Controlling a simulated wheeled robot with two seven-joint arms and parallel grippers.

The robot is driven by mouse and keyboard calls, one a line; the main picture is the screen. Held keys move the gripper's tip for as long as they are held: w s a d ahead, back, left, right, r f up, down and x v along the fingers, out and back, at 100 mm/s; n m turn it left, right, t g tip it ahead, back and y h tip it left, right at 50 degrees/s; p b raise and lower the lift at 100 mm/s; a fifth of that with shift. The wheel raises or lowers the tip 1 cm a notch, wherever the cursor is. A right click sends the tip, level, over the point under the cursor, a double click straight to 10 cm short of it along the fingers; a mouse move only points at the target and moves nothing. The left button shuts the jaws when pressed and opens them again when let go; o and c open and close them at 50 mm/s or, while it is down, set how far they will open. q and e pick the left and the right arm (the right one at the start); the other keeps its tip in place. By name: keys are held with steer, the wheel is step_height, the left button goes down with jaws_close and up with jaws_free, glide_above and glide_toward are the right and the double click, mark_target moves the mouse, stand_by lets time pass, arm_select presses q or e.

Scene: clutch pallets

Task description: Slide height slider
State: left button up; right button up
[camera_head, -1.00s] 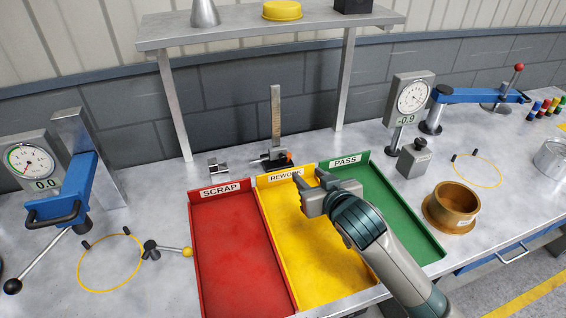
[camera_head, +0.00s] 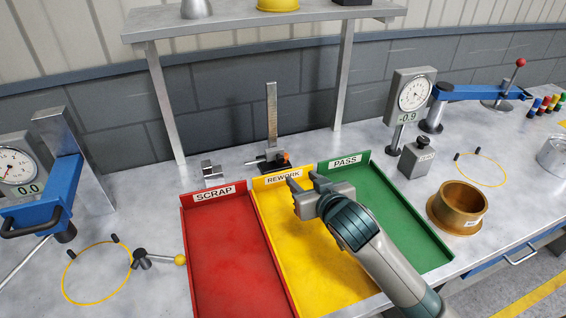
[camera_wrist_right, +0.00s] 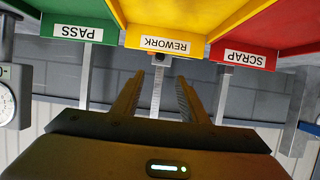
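The height gauge stands behind the trays, with an upright metal scale (camera_head: 271,112) and a dark slider (camera_head: 268,161) with an orange part low on it. In the right wrist view, turned upside down, the scale (camera_wrist_right: 157,88) shows between my fingers, beyond them. My right gripper (camera_head: 303,180) is over the back of the yellow tray, in front of the gauge and apart from it. Its two fingers are spread with nothing between them, as the wrist view also shows (camera_wrist_right: 157,95). My left gripper is not in view.
Red SCRAP (camera_head: 228,250), yellow REWORK (camera_head: 310,270) and green PASS (camera_head: 390,210) trays lie side by side. A raised shelf (camera_head: 235,22) spans behind the gauge. A small metal block (camera_head: 211,170) sits left of it. A bronze ring (camera_head: 457,207) stands at right.

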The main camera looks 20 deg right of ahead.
mark_target(281, 160)
steer(key=p+x, duration=0.3)
steer(key=x, duration=1.3)
steer(key=shift+w+a+f, duration=0.1)
steer(key=shift+w+f, duration=0.1)
steer(key=shift+w, duration=0.15)
steer(key=shift+c, duration=0.6)
jaws_close()
